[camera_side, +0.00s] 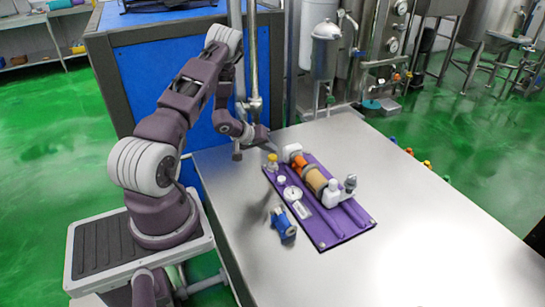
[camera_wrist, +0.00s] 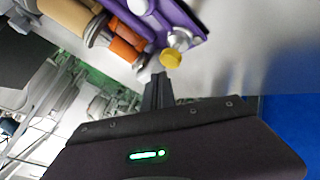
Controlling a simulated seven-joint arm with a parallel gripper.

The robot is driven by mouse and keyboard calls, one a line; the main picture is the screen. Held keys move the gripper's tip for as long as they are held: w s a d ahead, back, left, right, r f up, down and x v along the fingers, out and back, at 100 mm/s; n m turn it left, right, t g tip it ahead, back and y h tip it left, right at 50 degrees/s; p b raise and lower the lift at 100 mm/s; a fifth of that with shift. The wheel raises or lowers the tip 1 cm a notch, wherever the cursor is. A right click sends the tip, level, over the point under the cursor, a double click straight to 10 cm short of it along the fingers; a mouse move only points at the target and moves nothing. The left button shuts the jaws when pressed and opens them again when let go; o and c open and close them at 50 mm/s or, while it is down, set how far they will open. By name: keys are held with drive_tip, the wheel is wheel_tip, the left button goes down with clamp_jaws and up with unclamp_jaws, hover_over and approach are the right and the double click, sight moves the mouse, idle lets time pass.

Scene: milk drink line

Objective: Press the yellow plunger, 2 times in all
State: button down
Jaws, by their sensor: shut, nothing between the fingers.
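The yellow plunger (camera_side: 272,157) is a small yellow cap on a metal stem at the far left corner of the purple board (camera_side: 333,236). In the wrist view the yellow plunger (camera_wrist: 171,58) shows at the board's corner, just beyond my fingertips. My gripper (camera_wrist: 158,78) is shut and empty. Its tips look near the plunger in that picture, but I see no clear contact. In the side view my gripper hangs low at the far end of the board, close to the plunger. I cannot tell how far the plunger is pushed down.
The board also carries an orange and tan cylinder (camera_side: 314,181), a round white gauge (camera_side: 292,193) and a white bottle (camera_side: 331,195). A blue part (camera_side: 284,224) lies on the steel table (camera_side: 420,240) beside the board. The table's right side is clear. A blue cabinet (camera_side: 150,75) stands behind my arm.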

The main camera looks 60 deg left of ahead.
sight(274, 155)
drive_tip(key=shift+f, duration=0.1)
drive_tip(key=shift+f, duration=0.35)
drive_tip(key=shift+f, duration=1.05)
idle(1.2)
drive_tip(key=shift+r, duration=1.5)
drive_tip(key=shift+r, duration=2.5)
